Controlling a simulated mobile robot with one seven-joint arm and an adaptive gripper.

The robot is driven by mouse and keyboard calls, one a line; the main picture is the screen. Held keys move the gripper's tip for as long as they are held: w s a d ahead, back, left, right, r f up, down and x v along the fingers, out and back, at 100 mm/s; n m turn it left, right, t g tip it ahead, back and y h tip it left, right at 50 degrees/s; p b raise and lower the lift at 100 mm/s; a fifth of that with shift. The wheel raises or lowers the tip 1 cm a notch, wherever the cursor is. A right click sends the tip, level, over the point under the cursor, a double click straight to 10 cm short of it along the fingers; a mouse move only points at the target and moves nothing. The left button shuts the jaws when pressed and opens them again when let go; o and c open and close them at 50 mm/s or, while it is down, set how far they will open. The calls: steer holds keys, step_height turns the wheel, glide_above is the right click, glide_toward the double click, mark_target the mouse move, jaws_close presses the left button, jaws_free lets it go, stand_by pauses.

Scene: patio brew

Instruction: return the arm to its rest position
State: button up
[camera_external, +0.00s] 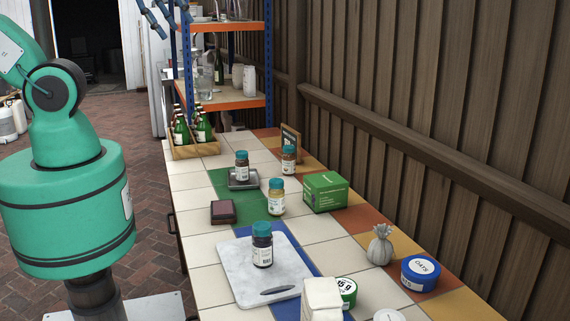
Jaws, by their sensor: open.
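My gripper (168,16) shows only partly at the top edge, its fingers apart and nothing seen between them. It appears high, clear of the tiled table (190,285). My green arm base stands at the left, and the links between it and the gripper are mostly out of frame. On the table, a dark jar with a teal lid (262,246) stands upright on a white marble board (232,272), beside a dark flat object (278,290). Another teal-lidded jar (242,166) stands on a small grey scale or tray (236,183).
More jars (276,198) (289,161), a green box (325,192), a dark red box (223,211), a grey pouch (380,247) and a blue OATS tin (421,273) stand on the table. A bottle crate (195,150) and shelf (232,103) are behind. A wooden wall (420,90) bounds the right.

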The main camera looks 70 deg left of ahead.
step_height(320, 180, down, 2)
steer(key=shift+f+b, duration=0.1)
steer(key=shift+b, duration=0.8)
